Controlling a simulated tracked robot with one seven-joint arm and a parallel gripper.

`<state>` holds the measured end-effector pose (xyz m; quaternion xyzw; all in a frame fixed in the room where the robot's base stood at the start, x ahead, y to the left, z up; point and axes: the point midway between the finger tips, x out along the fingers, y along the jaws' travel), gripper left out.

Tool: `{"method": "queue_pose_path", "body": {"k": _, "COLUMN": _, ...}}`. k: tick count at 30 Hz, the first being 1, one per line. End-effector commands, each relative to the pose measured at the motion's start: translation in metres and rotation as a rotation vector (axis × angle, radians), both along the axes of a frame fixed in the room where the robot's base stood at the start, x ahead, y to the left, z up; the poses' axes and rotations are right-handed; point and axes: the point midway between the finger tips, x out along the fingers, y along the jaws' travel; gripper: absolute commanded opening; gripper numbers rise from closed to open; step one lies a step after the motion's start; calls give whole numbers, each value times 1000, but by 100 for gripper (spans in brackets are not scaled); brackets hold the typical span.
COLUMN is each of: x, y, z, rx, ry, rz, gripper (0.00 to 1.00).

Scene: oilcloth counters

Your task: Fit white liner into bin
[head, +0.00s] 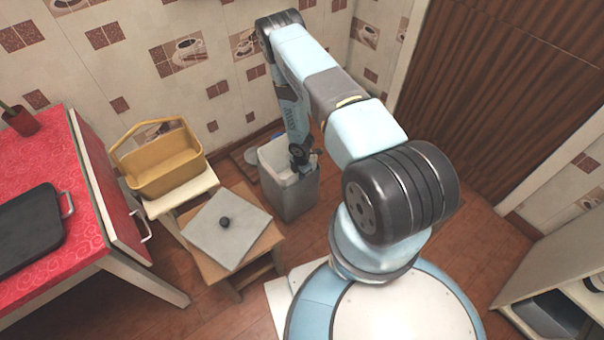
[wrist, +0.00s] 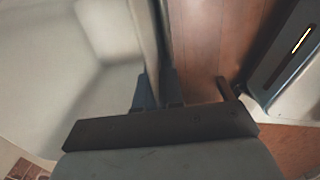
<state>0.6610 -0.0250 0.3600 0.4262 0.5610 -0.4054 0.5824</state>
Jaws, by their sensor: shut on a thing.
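The bin (head: 291,198) is a grey box standing on the floor at the wall, below my arm. The white liner (head: 272,157) shows as a pale lining inside its mouth, with its edge at the rim. My gripper (head: 303,167) points down at the right part of the bin's rim. In the wrist view my gripper (wrist: 158,92) is shut on the rim edge of the white liner (wrist: 60,75), whose pale inside fills the left. The fingers hide how the liner edge meets the bin wall there.
A grey square lid (head: 227,228) with a dark knob lies on a low wooden stool left of the bin. A yellow basket (head: 160,165) stands on a white stool. A red-topped counter (head: 85,190) is at the left. Bare floor (head: 440,215) lies to the right.

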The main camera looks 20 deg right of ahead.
Motion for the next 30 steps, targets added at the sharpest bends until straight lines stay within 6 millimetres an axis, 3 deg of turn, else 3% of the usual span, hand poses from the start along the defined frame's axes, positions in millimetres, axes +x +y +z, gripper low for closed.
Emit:
{"method": "queue_pose_path", "body": {"k": 3, "x": -3, "y": 1, "z": -9, "rx": 5, "ry": 5, "rz": -2, "gripper": 0}}
{"method": "queue_pose_path", "body": {"k": 4, "x": -3, "y": 1, "z": -10, "rx": 5, "ry": 5, "rz": -2, "gripper": 9}}
{"method": "queue_pose_path", "body": {"k": 13, "x": -3, "y": 0, "z": -11, "rx": 3, "ry": 8, "rz": -2, "gripper": 37}}
{"method": "queue_pose_path", "body": {"k": 26, "x": -5, "y": -2, "z": -9, "rx": -1, "ry": 10, "rz": -2, "gripper": 37}}
{"method": "queue_pose_path", "body": {"k": 30, "x": -5, "y": -2, "z": 1, "rx": -2, "ry": 8, "rz": -2, "gripper": 37}}
